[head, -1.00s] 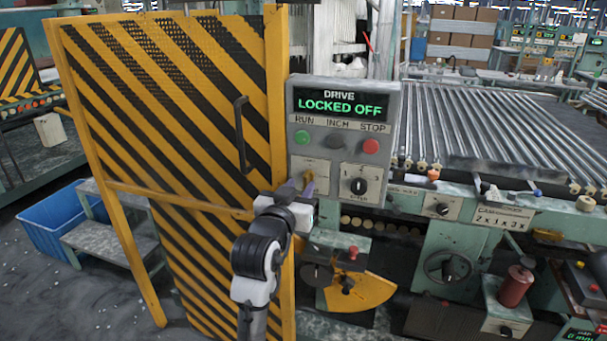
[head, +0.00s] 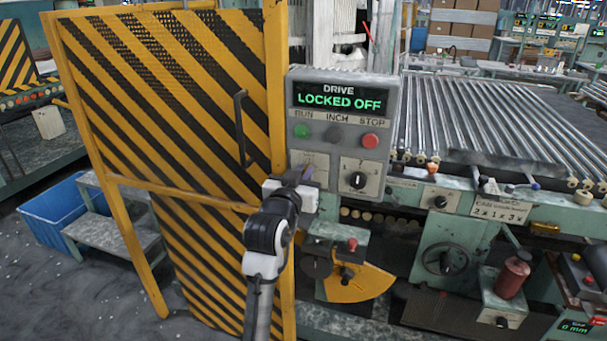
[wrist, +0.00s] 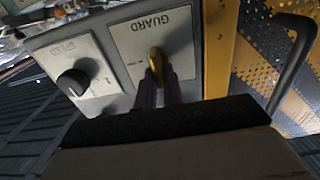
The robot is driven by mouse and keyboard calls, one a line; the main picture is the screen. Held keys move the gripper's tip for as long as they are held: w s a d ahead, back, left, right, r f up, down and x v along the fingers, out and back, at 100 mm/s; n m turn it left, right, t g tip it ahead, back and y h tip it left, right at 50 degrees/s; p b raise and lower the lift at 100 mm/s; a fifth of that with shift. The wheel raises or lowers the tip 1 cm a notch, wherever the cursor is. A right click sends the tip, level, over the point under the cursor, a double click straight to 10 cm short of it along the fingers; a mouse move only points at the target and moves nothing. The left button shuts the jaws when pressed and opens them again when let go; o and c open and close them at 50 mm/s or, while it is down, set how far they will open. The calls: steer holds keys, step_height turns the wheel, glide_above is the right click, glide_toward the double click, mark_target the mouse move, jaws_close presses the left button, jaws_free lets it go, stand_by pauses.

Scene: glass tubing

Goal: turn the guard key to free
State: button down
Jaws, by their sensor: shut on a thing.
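The control box (head: 340,85) shows green text reading LOCKED OFF on its DRIVE display (head: 339,99). In the wrist view, the guard key (wrist: 156,58) is a small brass-coloured piece standing out from a pale plate marked GUARD (wrist: 135,38). My gripper (wrist: 157,82) is shut on the guard key; its dark fingertips lie on either side of it. In the head view, my gripper (head: 307,177) is at the box's lower left and hides the key and part of the plate.
A black knob (head: 357,180) sits right of the key; green, dark and red (head: 369,140) buttons are above. A yellow-black striped guard door (head: 170,110) with a black handle (head: 240,130) stands close on the left. A roller bed (head: 490,120) lies right.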

steer(key=shift+f+m+b, duration=0.1)
steer(key=shift+m+b, duration=0.2)
steer(key=shift+b, duration=0.2)
steer(key=shift+s+d+f+m+b, duration=0.1)
steer(key=shift+d+f+m+b, duration=0.05)
steer(key=shift+m+b, duration=2.5)
steer(key=shift+d+f+m+b, duration=0.15)
steer(key=shift+m+b, duration=2.05)
steer(key=shift+m, duration=0.8)
steer(key=shift+s+d+f+m+b, duration=0.1)
steer(key=shift+d+f+m+b, duration=0.05)
steer(key=shift+m+b, duration=2.5)
steer(key=shift+m, duration=0.5)
steer(key=c, duration=1.5)
jaws_free()
